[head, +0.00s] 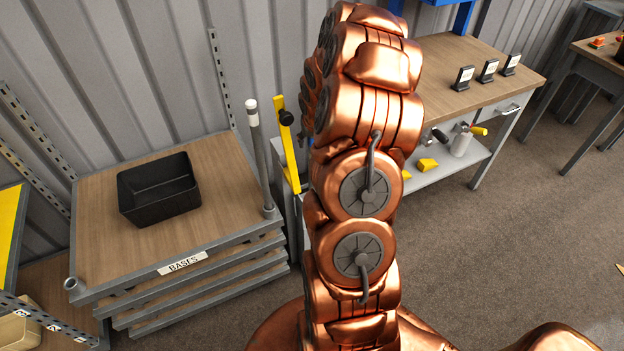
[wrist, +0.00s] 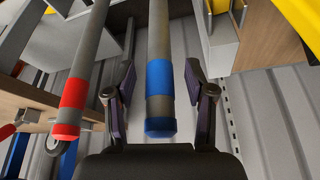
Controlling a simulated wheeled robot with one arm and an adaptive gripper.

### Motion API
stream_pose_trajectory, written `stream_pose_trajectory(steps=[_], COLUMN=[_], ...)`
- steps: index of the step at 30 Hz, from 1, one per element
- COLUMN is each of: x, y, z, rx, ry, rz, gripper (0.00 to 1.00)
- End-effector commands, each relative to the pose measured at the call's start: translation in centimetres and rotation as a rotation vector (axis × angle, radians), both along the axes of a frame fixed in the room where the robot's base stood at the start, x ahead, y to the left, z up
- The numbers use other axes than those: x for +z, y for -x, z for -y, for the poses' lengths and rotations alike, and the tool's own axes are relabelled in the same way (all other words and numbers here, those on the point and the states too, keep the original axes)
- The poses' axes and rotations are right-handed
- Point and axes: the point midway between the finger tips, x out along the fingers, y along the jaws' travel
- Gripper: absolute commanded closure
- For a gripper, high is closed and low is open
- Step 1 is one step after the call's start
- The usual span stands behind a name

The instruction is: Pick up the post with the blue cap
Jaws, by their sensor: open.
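The post with the blue cap (wrist: 160,106) is in the middle of the wrist view. It is a grey tube with a blue end and a blue band further along. My gripper (wrist: 160,66) is open, with one finger on each side of this post. A gap shows between the post and each finger, and I cannot tell how deep the post sits between them. A second grey post with a red cap (wrist: 67,122) stands to the left, outside the left finger.
A grey post with a white cap (head: 251,106) rises from a corner of the cart labelled BASES (head: 235,180), which bears a black bin (head: 158,188). A workbench (head: 440,90) with small black stands is at the right.

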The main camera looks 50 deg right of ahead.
Motion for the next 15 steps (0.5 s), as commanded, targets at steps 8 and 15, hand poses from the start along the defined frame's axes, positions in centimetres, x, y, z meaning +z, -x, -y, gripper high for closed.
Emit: stream_pose_trajectory(steps=[8, 15], x=[0.04, 0.05], y=[-0.02, -0.02], z=[0.0, 0.0], rx=[0.0, 0.001], ry=[0.001, 0.001], rz=[0.001, 0.001], gripper=[0.59, 0.84])
